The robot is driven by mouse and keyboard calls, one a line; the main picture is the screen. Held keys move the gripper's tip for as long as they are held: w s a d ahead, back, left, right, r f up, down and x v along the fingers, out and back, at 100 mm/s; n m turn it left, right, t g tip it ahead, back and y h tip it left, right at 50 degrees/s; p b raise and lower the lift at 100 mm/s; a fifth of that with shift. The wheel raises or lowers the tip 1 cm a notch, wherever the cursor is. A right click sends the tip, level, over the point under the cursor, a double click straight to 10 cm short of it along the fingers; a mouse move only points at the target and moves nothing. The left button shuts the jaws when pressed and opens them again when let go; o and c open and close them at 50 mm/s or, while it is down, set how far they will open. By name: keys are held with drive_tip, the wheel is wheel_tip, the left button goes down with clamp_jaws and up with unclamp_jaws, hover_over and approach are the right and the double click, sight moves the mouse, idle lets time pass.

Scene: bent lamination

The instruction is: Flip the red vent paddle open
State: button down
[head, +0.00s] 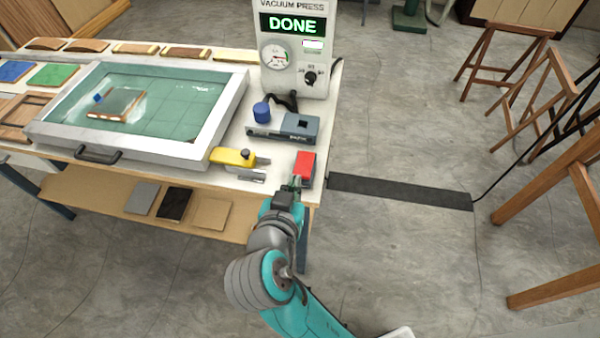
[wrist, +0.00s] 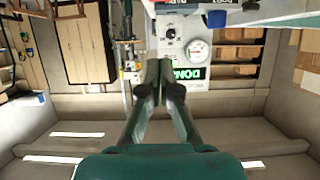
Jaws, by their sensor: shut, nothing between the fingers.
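The red vent paddle (head: 306,165) is a small red block at the front right corner of the white table, in the head view. It looks raised at a slant, but its exact angle is hard to tell. My gripper (head: 291,186) is shut and empty, close in front of the paddle and slightly left of it. I cannot tell whether they touch. In the wrist view my gripper (wrist: 160,76) shows its fingertips together with nothing between them. The vacuum press panel (head: 295,50) reads DONE; it also shows upside down in the wrist view (wrist: 182,40).
A yellow tool (head: 232,157) lies left of the paddle. A grey device (head: 300,125) and a blue knob (head: 262,112) stand behind. The framed press bed (head: 190,150) fills the table's left. Wooden stools (head: 505,60) stand at right; floor between is mostly clear.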

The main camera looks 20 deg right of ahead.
hover_over(301, 173)
drive_tip(key=s, duration=0.1)
wheel_tip(301, 173, down, 4)
drive_tip(key=shift+r, duration=0.15)
drive_tip(key=shift+s+a+f, duration=0.1)
drive_tip(key=shift+f, duration=0.5)
drive_tip(key=shift+s+a+f, duration=0.1)
drive_tip(key=shift+f, duration=1.3)
drive_tip(key=shift+s+a+f+t+h, duration=0.15)
drive_tip(key=shift+f+t+h, duration=0.15)
drive_tip(key=shift+f, duration=0.2)
drive_tip(key=shift+r, duration=0.15)
drive_tip(key=shift+r, duration=0.7)
drive_tip(key=shift+r, duration=0.1)
